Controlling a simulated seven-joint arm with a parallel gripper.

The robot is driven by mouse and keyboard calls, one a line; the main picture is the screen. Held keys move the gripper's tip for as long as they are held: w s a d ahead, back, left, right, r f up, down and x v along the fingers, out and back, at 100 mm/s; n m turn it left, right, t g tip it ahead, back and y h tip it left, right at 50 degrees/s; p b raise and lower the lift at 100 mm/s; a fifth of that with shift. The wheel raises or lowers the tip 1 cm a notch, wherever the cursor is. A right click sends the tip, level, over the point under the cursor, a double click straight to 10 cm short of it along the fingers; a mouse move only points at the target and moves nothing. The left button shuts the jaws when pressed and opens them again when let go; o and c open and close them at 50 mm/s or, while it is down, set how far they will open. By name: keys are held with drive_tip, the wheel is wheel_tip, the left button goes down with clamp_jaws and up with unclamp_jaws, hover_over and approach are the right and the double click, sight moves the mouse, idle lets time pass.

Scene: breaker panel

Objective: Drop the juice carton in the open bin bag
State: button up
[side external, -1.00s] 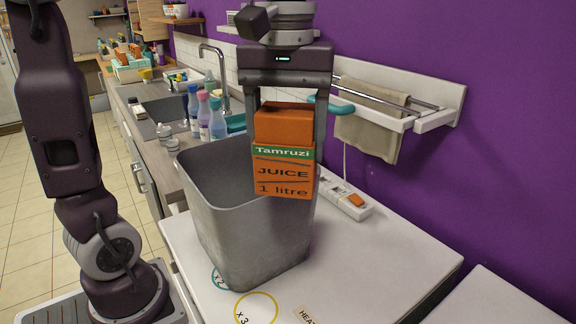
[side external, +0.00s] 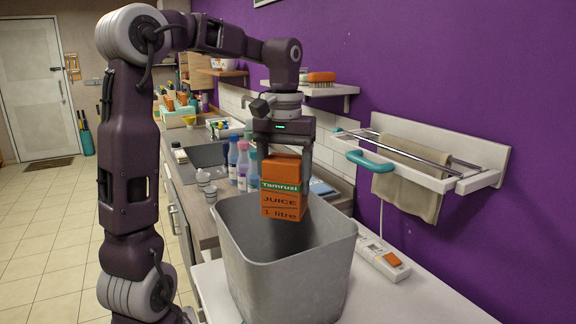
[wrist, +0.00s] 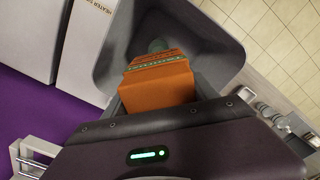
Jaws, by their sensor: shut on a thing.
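My gripper (side external: 283,168) points down and is shut on the orange juice carton (side external: 284,203), marked "Tamruzi JUICE 1 litre" with a green band. The carton hangs upright over the mouth of the grey bin (side external: 292,283), with its lower end near rim height. In the wrist view the carton (wrist: 158,84) hangs between the fingers, with the open bin (wrist: 218,38) beneath it. No separate bag can be made out.
The bin stands on a white worktop (side external: 425,300). A power strip (side external: 383,257) lies to its right. A towel rack (side external: 425,160) with a towel is on the purple wall. Several bottles (side external: 243,165) stand by the sink behind the bin.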

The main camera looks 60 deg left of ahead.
sight(285, 207)
drive_tip(key=shift+f, duration=3.2)
drive_tip(key=o, duration=1.4)
wheel_tip(285, 207, up, 7)
drive_tip(key=shift+r, duration=0.1)
